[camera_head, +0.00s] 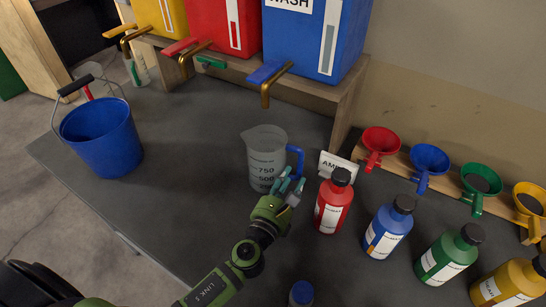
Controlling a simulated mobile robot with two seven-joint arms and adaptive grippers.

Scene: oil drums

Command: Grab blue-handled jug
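The clear measuring jug (262,155) with dark volume marks stands upright on the dark grey counter, in the middle of the head view. Its blue handle (299,158) is on its right side. My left gripper (291,181) is at the lower end of the handle, its fingertips apart. The fingers cover the lower part of the handle, and I cannot tell whether they touch it. My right gripper is not in view.
A red bottle (333,203) stands close to the right of my gripper, with blue (387,229), green and yellow bottles beyond. A white label card (338,168) is behind it. Colored drums with brass taps (265,92) stand behind the jug. A blue bucket (102,140) is left; the counter between is clear.

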